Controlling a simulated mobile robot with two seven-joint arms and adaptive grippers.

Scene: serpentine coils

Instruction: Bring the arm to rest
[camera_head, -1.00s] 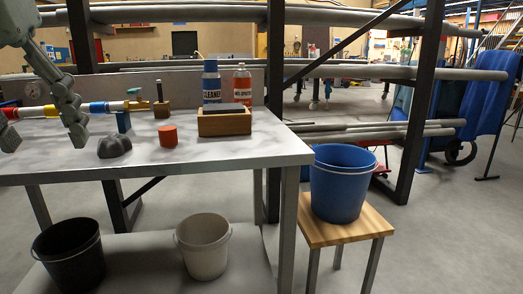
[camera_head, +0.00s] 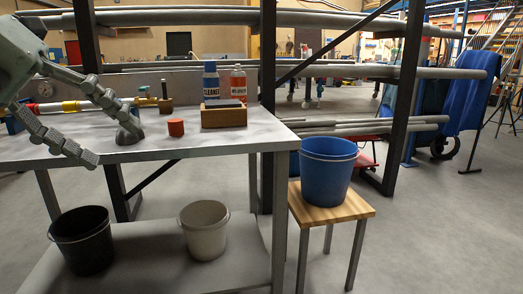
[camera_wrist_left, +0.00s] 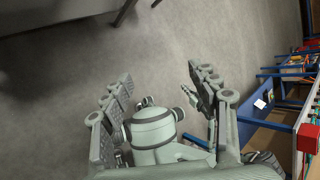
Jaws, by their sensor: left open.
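My left gripper (camera_head: 112,144) comes in from the upper left in the head view, over the front left of the grey workbench (camera_head: 215,144). Its two fingers are spread wide apart with nothing between them. One finger overlaps a dark grey lump on the bench in the picture; I cannot tell whether they touch. In the left wrist view the open fingers (camera_wrist_left: 160,80) frame only grey floor. My right gripper is not in view.
A red cylinder (camera_head: 176,128), a wooden box (camera_head: 223,117) and two bottles, blue (camera_head: 210,82) and red (camera_head: 238,84), stand on the bench. A blue bucket (camera_head: 327,175) sits on a wooden stool (camera_head: 335,210). Black (camera_head: 83,243) and white (camera_head: 204,235) buckets stand below.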

